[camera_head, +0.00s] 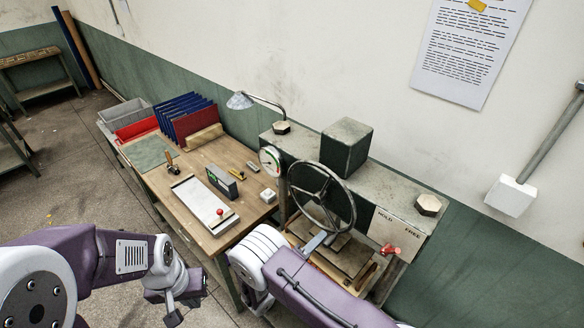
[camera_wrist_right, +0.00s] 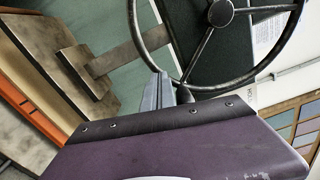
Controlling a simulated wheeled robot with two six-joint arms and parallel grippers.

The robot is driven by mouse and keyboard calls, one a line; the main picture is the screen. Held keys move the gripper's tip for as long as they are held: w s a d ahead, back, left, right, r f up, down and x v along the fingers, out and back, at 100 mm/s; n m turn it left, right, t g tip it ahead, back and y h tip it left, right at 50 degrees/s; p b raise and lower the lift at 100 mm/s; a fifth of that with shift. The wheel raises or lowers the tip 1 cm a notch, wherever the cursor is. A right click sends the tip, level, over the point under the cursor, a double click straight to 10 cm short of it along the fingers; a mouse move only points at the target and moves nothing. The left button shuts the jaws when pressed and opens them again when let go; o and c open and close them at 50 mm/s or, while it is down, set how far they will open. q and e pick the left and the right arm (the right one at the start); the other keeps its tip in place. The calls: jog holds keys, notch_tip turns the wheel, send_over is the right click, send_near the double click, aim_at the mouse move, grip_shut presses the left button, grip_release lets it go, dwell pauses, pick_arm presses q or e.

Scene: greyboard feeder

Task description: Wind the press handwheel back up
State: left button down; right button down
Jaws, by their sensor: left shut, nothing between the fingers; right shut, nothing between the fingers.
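The press handwheel (camera_head: 322,198) is a dark, spoked wheel on the front of the grey-green press. In the right wrist view its hub (camera_wrist_right: 220,13) and lower rim fill the top. My right gripper (camera_head: 318,240) is shut and empty by the wheel's lower rim. In the right wrist view its closed fingers (camera_wrist_right: 160,90) point up toward the rim; I cannot tell whether they touch it. The right forearm hides part of the press below. My left gripper (camera_head: 173,312) is shut and empty, hanging low at the front of the wooden table.
The press frame (camera_head: 270,142) carries a round gauge (camera_head: 270,159) and a red-handled lever (camera_head: 390,249) beside a HOLD/FREE label. The wooden table (camera_head: 225,153) at left bears a white board (camera_head: 199,203), blue folders (camera_head: 180,110), a lamp (camera_head: 240,100) and small tools.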

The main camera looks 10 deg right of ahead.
aim_at(327, 242)
jog(key=shift+s+d+r+p, duration=0.65)
jog(key=shift+s+r+p, duration=0.2)
jog(key=shift+p, duration=0.4)
jog(key=shift+s+d, duration=0.1)
jog(key=shift+s, duration=0.05)
jog(key=shift+s+d, duration=0.1)
